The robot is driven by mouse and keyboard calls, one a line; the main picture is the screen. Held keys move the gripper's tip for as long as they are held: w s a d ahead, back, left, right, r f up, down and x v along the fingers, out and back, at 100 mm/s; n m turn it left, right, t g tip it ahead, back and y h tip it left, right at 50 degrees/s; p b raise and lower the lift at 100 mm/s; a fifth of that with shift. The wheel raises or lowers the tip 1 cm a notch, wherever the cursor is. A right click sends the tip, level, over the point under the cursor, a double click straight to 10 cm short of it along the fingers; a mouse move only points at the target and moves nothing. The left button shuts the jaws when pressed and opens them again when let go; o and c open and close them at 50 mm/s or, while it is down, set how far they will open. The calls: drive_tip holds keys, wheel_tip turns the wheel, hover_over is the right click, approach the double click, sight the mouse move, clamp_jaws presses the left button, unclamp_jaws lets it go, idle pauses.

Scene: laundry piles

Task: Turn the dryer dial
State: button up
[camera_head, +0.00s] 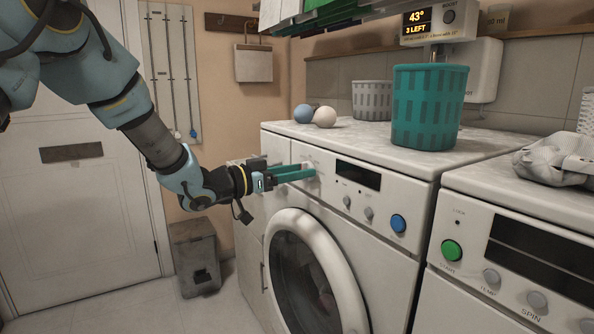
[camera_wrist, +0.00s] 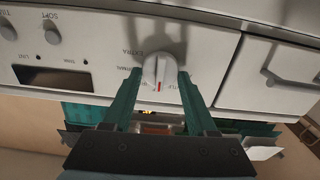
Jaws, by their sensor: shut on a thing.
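The dryer dial (camera_wrist: 159,70) is a white knob with a red mark, on the front panel of the machine, with printed labels around it. In the wrist view the red mark points down toward my gripper. My gripper (camera_wrist: 158,82) has its green fingers on either side of the dial and is shut on it. In the head view my gripper (camera_head: 312,172) reaches the left part of the panel, and its fingers mostly hide the dial. The dryer (camera_head: 290,155) is white, with a round glass door below.
A teal basket (camera_head: 427,107), a grey basket (camera_head: 372,100) and two balls (camera_head: 313,115) stand on top of the dryer. A blue button (camera_head: 398,223) sits right on its panel. A second machine (camera_head: 500,215) stands at right. A bin (camera_head: 195,257) is on the floor.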

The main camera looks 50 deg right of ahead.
drive_tip(key=shift+w+n+p, duration=0.15)
drive_tip(key=shift+n+p, duration=3.25)
drive_tip(key=shift+n, duration=0.2)
drive_tip(key=shift+f, duration=0.1)
drive_tip(key=o, duration=1.4)
drive_tip(key=shift+c, duration=0.2)
drive_tip(key=b+v, duration=0.3)
drive_tip(key=v, duration=0.7)
drive_tip(key=shift+w+a, duration=0.2)
drive_tip(key=shift+a, duration=0.15)
